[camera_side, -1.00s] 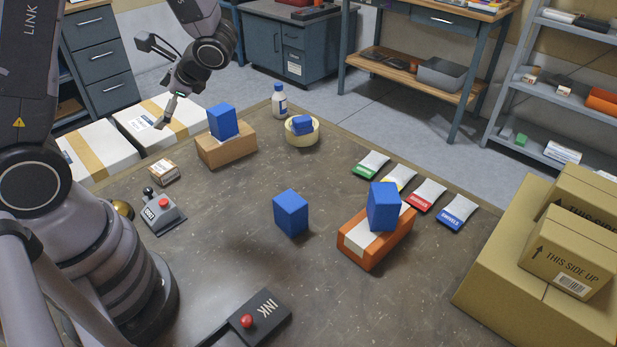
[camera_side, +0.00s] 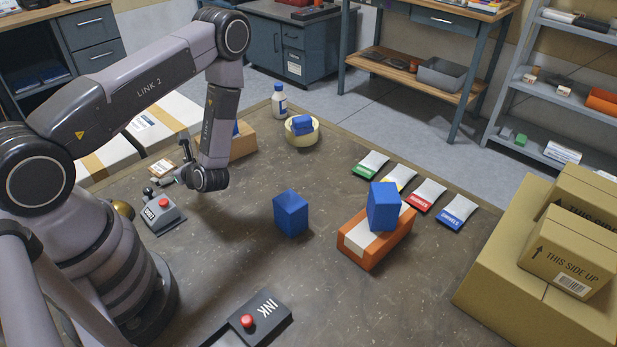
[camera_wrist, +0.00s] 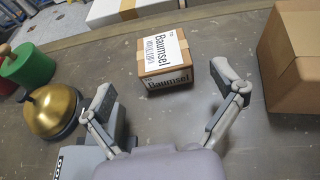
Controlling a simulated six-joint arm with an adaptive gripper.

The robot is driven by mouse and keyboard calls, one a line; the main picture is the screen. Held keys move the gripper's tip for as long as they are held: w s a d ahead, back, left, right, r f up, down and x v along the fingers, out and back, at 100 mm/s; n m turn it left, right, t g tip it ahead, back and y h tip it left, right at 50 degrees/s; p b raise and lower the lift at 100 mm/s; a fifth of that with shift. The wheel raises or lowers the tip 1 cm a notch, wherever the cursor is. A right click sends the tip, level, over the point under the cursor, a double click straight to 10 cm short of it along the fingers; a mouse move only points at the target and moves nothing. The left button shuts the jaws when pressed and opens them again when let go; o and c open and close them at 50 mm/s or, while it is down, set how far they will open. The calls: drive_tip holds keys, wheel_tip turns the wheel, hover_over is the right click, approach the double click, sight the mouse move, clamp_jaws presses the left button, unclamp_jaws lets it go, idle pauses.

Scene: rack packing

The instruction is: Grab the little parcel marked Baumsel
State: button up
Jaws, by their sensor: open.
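The little parcel marked Baumsel (camera_wrist: 165,60) is a small brown box with a white printed label. It sits on the table in the wrist view, ahead of my gripper (camera_wrist: 172,97) and roughly centred between the two spread fingers. My gripper is open and empty, and apart from the parcel. In the side view the parcel (camera_side: 160,168) is at the left of the table, partly hidden behind my gripper (camera_side: 172,174).
A grey box with a red button (camera_side: 162,213) and a brass bell (camera_wrist: 53,108) stand close on the left. A larger cardboard box (camera_wrist: 295,50) stands to the right. Blue blocks (camera_side: 291,213) and an orange box (camera_side: 362,255) are farther off on the table.

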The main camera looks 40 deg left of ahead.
sight(159, 167)
drive_tip(key=x, duration=0.7)
drive_tip(key=shift+w+a, duration=0.1)
drive_tip(key=shift+a, duration=0.3)
drive_tip(key=shift+c, duration=0.2)
drive_tip(key=shift+f, duration=0.1)
drive_tip(key=c, duration=1.1)
